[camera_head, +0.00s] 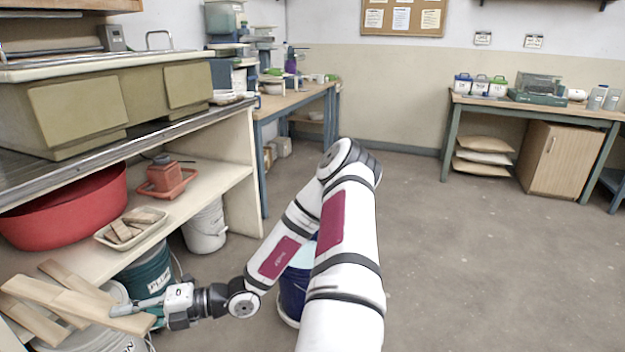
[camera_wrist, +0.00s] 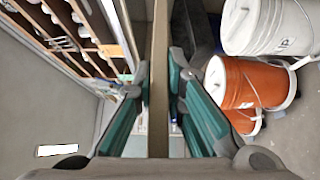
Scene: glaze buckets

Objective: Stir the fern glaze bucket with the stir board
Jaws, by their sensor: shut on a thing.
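My gripper (camera_head: 135,305) is at the lower left in the head view, shut on a long pale wooden board (camera_head: 85,305), which I take to be the stir board. In the wrist view the board (camera_wrist: 158,75) stands edge-on between the teal pads of my gripper (camera_wrist: 158,95). In the head view the board lies over or just above other boards and a white lidded bucket; contact cannot be told. A dark teal bucket (camera_head: 150,272) with a white label stands just behind my gripper, partly under the shelf. Its label is too small to read, so I cannot confirm it as fern.
More boards (camera_head: 70,280) lie on the white bucket (camera_head: 100,340). A blue bucket (camera_head: 294,290) is partly hidden behind my arm. The shelf (camera_head: 215,185) holds a red basin (camera_head: 65,215) and a tray (camera_head: 150,222). An orange bucket (camera_wrist: 250,82) shows in the wrist view. Floor right is clear.

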